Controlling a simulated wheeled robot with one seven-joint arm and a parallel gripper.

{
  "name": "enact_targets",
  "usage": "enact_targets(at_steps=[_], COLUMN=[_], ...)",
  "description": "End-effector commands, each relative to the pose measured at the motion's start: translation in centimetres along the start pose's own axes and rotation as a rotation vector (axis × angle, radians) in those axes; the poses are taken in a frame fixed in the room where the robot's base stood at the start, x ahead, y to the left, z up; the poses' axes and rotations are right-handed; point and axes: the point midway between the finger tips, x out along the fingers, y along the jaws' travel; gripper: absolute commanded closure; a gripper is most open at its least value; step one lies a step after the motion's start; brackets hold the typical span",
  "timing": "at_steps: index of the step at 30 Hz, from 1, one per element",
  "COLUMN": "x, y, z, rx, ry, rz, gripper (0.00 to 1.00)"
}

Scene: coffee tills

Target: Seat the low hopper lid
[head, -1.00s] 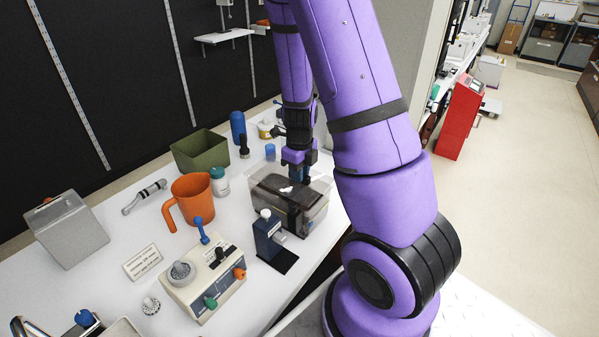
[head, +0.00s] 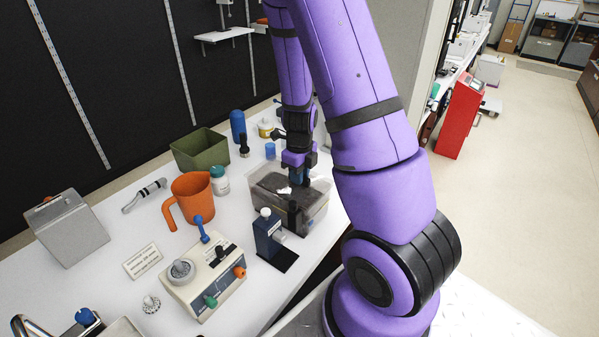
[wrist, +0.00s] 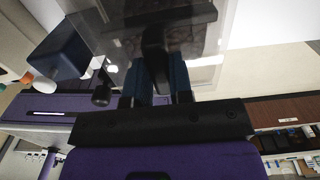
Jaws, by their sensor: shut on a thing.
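The low hopper (head: 262,217) is a clear-walled box with dark contents, standing near the front edge of the white counter. My gripper (head: 303,182) points down over its right part. In the wrist view my gripper (wrist: 156,82) has its blue fingers shut on a dark upright grip, which I take to be the handle of the hopper lid (wrist: 154,48). Clear and dark surfaces lie beyond the fingers there. In the head view the lid's edges are hard to tell from the box, so I cannot tell whether it lies flush on the rim.
A dark blue device (head: 267,236) stands close in front of the hopper. A beige control box (head: 205,282), an orange jug (head: 192,198), a white jar (head: 220,182) and a green bin (head: 199,150) stand to the left. A blue cup (head: 270,151) is behind.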

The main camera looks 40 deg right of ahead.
Motion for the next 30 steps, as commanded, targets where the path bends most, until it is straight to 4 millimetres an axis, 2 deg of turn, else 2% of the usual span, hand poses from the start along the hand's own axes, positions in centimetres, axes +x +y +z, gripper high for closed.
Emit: enact_targets(at_steps=[10, 11, 14, 15, 20, 23, 30], x=[0.74, 0.74, 0.74, 0.74, 0.74, 0.74, 0.73], y=[0.01, 0.01, 0.01, 0.02, 0.01, 0.02, 0.02], z=[0.01, 0.01, 0.00, 0.00, 0.00, -0.01, 0.00], rx=[-0.001, -0.001, -0.001, -0.001, -0.001, -0.001, -0.001], ry=[0.000, 0.000, 0.000, 0.000, 0.000, 0.000, 0.000], rz=[0.000, 0.000, 0.000, 0.000, 0.000, 0.000, 0.000], gripper=[1.00, 0.77, 0.54, 0.49, 0.49, 0.32, 0.32])
